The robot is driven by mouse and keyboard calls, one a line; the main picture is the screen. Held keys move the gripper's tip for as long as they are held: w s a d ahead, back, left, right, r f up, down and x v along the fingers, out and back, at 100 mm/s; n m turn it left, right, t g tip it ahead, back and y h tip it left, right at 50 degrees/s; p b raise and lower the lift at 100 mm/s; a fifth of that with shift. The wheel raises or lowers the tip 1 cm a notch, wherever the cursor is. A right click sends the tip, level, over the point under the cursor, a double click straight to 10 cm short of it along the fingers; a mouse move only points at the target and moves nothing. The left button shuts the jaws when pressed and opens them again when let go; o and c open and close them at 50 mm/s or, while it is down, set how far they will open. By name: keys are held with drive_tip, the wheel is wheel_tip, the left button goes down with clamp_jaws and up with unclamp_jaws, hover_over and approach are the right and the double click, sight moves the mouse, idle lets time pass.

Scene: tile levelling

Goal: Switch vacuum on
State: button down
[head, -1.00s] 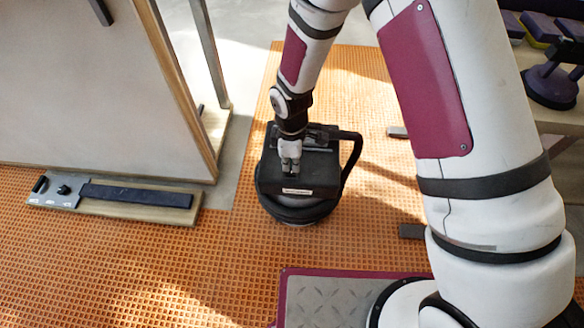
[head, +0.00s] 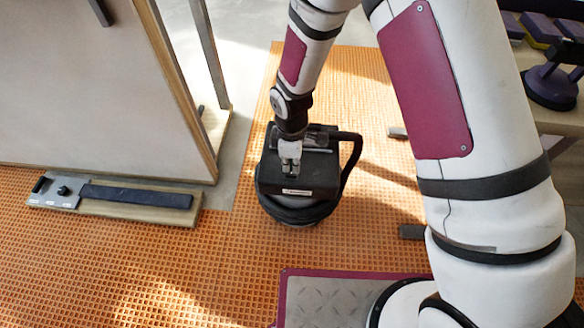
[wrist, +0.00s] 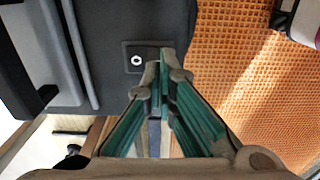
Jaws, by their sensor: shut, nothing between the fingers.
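The vacuum is a black box-shaped unit (head: 318,182) with a rounded base and a side handle, standing on the orange grid floor. My gripper (head: 290,172) is over its top, pointing down, with fingers together and empty. In the wrist view the green-padded fingers (wrist: 160,75) meet close to a small dark square plate with a pale round switch (wrist: 137,60) on the vacuum's dark top (wrist: 115,25). The switch lies just left of and beyond the fingertips. I cannot tell whether they touch the surface. In the head view my gripper hides the switch.
A large pale panel (head: 85,80) in a wooden frame stands at left. A low wooden board (head: 120,213) with a dark strip lies before it. A dark suction-cup tool (head: 550,85) sits on a bench at right.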

drive_tip(key=shift+f+b, duration=0.8)
drive_tip(key=shift+f, duration=0.35)
idle(0.6)
drive_tip(key=shift+r, duration=0.15)
drive_tip(key=shift+r+p, duration=2.6)
drive_tip(key=shift+r, duration=0.85)
